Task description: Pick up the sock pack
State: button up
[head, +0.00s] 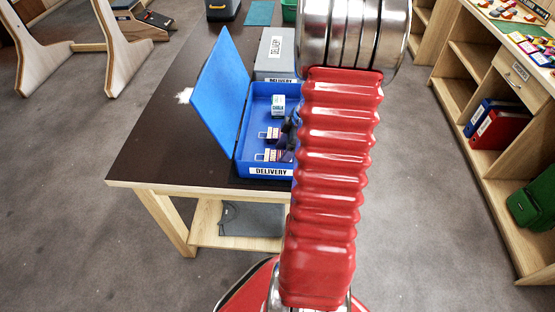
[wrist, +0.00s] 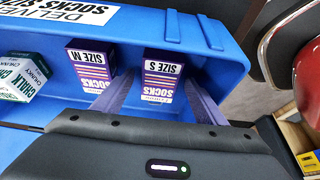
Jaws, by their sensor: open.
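Two purple and white sock packs stand in the blue delivery box (head: 243,130). The one marked size S (wrist: 164,68) is at the right in the wrist view, and the size M pack (wrist: 90,60) is left of it. In the head view, sock packs show near the box's front (head: 270,155) and a little behind (head: 270,134). My gripper (wrist: 158,97) is open, with one finger on each side of the size S pack's lower end. Whether the fingers touch it, I cannot tell. In the head view, my arm hides the box's right part.
A green and white chalk pack (wrist: 24,75) stands left of the size M pack in the same box. The box's blue lid (head: 220,88) stands open on the left. A grey delivery box (head: 275,52) is behind it on the dark table (head: 160,140). Shelves (head: 475,70) stand at the right.

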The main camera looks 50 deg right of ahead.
jog(key=shift+c, duration=0.2)
jog(key=c, duration=1.1)
jog(key=shift+r, duration=0.15)
notch_tip(320, 180, up, 10)
jog(key=shift+r, duration=0.15)
dwell(0.4)
